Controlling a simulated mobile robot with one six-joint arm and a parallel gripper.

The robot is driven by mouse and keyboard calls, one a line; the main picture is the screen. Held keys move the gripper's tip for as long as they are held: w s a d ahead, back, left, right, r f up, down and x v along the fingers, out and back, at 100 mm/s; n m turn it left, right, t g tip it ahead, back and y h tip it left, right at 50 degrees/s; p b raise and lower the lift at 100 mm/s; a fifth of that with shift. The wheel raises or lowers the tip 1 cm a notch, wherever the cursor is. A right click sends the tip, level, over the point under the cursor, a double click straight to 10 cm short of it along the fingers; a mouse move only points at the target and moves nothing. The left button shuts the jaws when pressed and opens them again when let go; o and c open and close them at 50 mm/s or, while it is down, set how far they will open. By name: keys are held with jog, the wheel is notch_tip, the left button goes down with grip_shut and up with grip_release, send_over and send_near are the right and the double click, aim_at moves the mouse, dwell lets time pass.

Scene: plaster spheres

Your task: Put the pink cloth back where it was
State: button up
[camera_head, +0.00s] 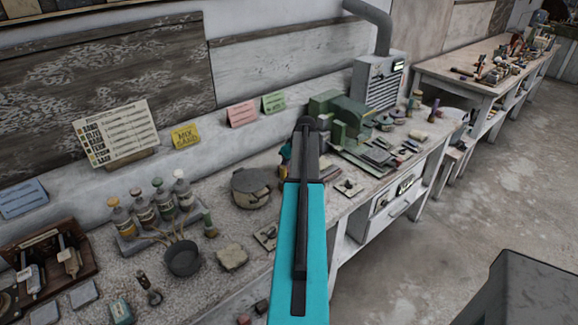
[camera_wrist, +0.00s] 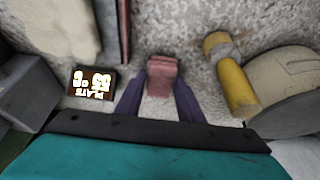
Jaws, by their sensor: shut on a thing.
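In the wrist view my gripper (camera_wrist: 160,92) has its two purple-grey fingers closed on a small pink-red piece, the pink cloth (camera_wrist: 162,70). It looks folded and blocky, and sticks out past the fingertips. Speckled pale bench surface shows around it; I cannot tell whether the cloth touches the bench. In the head view my teal arm reaches over the bench and hides the gripper and the cloth.
In the wrist view a yellow cylinder (camera_wrist: 236,88) and a round pale object (camera_wrist: 285,88) are close on the right; a dark lettered sign (camera_wrist: 90,82) is left. In the head view a lidded pot (camera_head: 252,188), a bowl (camera_head: 183,260) and a green machine (camera_head: 340,120) crowd the bench.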

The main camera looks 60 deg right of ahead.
jog(key=shift+f, duration=0.15)
jog(key=o, duration=1)
jog(key=shift+c, duration=0.2)
jog(key=shift+r, duration=0.25)
jog(key=b+v, duration=0.3)
jog(key=v, duration=0.8)
jog(key=shift+r, duration=0.4)
jog(key=shift+s+a, duration=0.1)
jog(key=shift+s, duration=0.05)
